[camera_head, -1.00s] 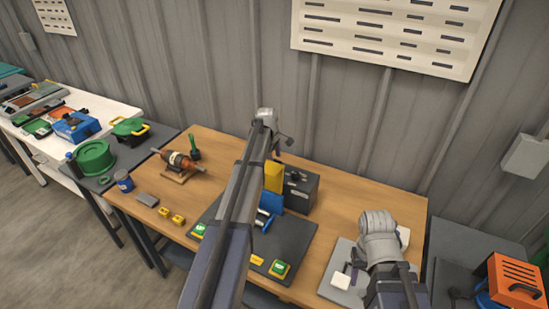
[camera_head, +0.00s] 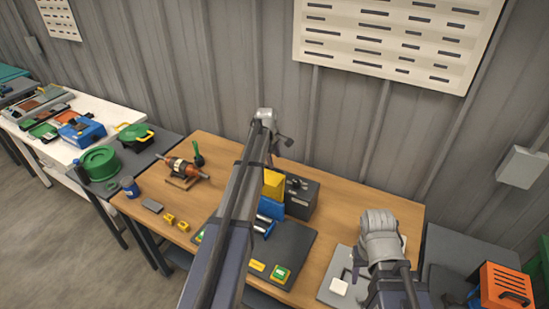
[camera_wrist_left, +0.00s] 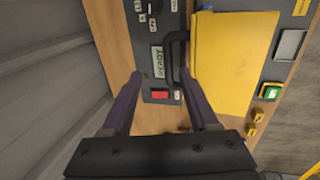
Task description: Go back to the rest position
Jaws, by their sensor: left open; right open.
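My left arm reaches up through the middle of the head view. Its gripper (camera_head: 283,146) is small there, partly hidden by the arm, near the back of the wooden table (camera_head: 230,154). In the left wrist view my left gripper (camera_wrist_left: 163,85) has its two fingers apart with nothing held. Beyond them are the dark box (camera_wrist_left: 158,118) with a display and red button, and a yellow panel (camera_wrist_left: 232,62). My right arm is at the lower right of the head view, folded above the grey plate (camera_head: 331,295). Its gripper (camera_head: 352,270) is small, open and mostly hidden.
An orange-brown rotor (camera_head: 184,168) rests on a wooden stand at the table's left. The dark box (camera_head: 302,197) stands by a dark mat (camera_head: 290,238) with blue parts. An orange case (camera_head: 504,286) is at right. The grey wall is close behind.

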